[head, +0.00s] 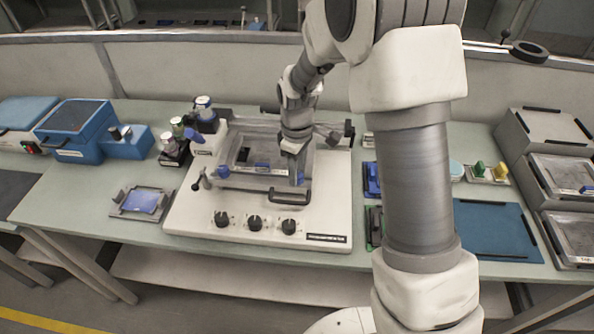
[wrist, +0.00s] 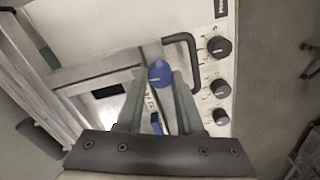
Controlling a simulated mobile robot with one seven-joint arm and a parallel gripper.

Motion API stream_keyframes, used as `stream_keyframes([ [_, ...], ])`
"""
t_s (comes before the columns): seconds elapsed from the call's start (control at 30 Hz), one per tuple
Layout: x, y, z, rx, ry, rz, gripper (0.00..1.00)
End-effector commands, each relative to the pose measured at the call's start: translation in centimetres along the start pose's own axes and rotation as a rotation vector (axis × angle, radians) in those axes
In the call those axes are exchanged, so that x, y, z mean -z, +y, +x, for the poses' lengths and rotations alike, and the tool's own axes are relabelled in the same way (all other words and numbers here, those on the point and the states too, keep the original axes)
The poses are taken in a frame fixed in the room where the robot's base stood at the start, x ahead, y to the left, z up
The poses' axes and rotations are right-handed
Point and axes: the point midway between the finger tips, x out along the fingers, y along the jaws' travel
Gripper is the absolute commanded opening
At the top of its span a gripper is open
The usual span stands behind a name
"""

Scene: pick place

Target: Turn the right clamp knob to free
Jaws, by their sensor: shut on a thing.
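The right clamp knob (wrist: 159,72) is blue and sits beside the black bar handle (wrist: 186,48) of the white device. In the wrist view my gripper (wrist: 158,82) has one finger on each side of this knob, shut on it. In the head view my gripper (head: 297,178) points down at the right front part of the device's clear lid and mostly hides the knob. Another blue clamp knob (head: 222,171) sits at the left front of the lid. The exact angle of the gripped knob is hard to tell.
The white device (head: 335,205) has three black dials (head: 255,222) on its front, below the handle (head: 290,196). A tray with a blue plate (head: 140,201) lies to its left. Bottles (head: 178,128) stand at its back left. A blue mat (head: 490,228) lies right, beyond my arm.

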Motion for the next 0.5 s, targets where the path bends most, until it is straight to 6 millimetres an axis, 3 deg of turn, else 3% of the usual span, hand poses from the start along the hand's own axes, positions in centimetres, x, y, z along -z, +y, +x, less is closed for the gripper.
stream_keyframes([
  [0.5, 0.02, 0.11, 0.00, -0.001, 0.001, 0.453, 0.00],
])
